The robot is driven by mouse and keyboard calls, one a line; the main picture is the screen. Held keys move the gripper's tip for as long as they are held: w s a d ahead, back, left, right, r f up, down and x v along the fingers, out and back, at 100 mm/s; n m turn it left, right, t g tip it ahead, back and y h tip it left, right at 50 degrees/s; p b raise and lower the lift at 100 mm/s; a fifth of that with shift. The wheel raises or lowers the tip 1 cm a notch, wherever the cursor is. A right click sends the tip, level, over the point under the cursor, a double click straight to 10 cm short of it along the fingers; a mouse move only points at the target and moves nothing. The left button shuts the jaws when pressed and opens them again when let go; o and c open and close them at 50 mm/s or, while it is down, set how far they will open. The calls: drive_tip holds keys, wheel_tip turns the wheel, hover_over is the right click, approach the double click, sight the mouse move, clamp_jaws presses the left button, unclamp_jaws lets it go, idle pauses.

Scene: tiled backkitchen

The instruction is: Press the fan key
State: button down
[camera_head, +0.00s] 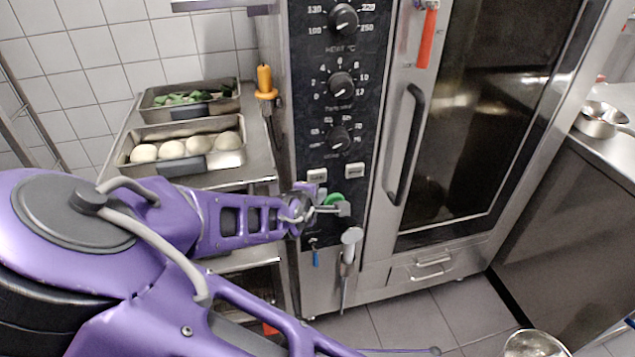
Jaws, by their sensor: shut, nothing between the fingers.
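The oven's black control panel (340,95) carries three dials and, below them, two small pale keys, a left key (316,175) and a right key (355,170). Their labels are too small to read, so I cannot tell which is the fan key. A green round button (332,198) sits just under the keys, partly covered by my gripper. My gripper (343,208) is shut and empty, in front of the lower panel, lower than both keys. I cannot tell whether it touches the panel.
The oven door (470,110) with its black handle (405,145) is right of the panel. A hand shower (350,240) hangs below. Trays of dough balls (186,150) and greens (188,98) stand on the left rack. A metal bowl (533,345) is at lower right.

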sight(321, 182)
drive_tip(key=shift+w+a, duration=0.2)
drive_tip(key=shift+w, duration=0.4)
drive_tip(key=shift+w+a, duration=0.15)
drive_tip(key=shift+w, duration=0.45)
drive_tip(key=shift+w+r+p, duration=0.1)
drive_tip(key=shift+r+p, duration=0.05)
drive_tip(key=shift+p, duration=0.3)
idle(0.8)
drive_tip(key=shift+w+a, duration=0.1)
drive_tip(key=shift+w, duration=0.15)
drive_tip(key=shift+w+a+p, duration=0.1)
drive_tip(key=shift+w+p, duration=0.3)
drive_tip(key=shift+p, duration=0.1)
idle(0.5)
drive_tip(key=shift+s, duration=0.15)
drive_tip(key=shift+s+d+p, duration=0.2)
drive_tip(key=shift+s+p, duration=0.25)
drive_tip(key=shift+s, duration=0.2)
drive_tip(key=shift+s+d+p, duration=0.2)
drive_tip(key=shift+s+d, duration=0.05)
drive_tip(key=shift+s, duration=0.55)
drive_tip(key=shift+s+d+p, duration=0.2)
drive_tip(key=shift+s, duration=0.6)
drive_tip(key=shift+s+d+p, duration=0.2)
drive_tip(key=shift+s+d, duration=0.05)
drive_tip(key=shift+s, duration=0.55)
